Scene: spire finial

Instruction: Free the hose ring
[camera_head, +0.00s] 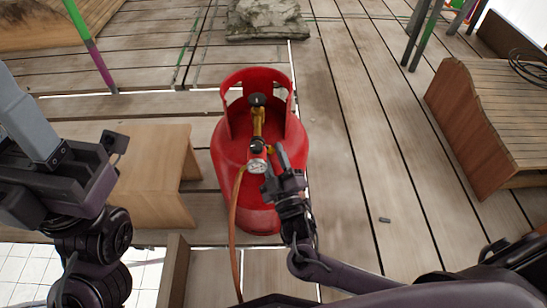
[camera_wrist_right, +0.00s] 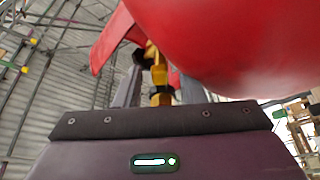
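A red gas cylinder (camera_head: 228,165) with a raised collar stands upright on the planks. Its brass valve (camera_head: 258,120) has a black knob on top. A round pressure gauge (camera_head: 257,167) and an orange hose (camera_head: 237,235) hang from the front. My right gripper (camera_head: 273,172) is at the valve's right front. In the wrist view, its grey fingers (camera_wrist_right: 160,92) stand apart on either side of a brass fitting (camera_wrist_right: 160,75) with a dark band. I cannot tell whether they touch it. My left gripper (camera_head: 28,115) is raised at the left edge, partly cut off. I cannot single out the hose ring.
A wooden bench (camera_head: 150,180) stands left of the cylinder and another slatted one (camera_head: 490,115) at the right. A stone slab (camera_head: 267,18) lies behind. Scaffold poles (camera_head: 92,50) rise at the back. The planks to the right are mostly clear.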

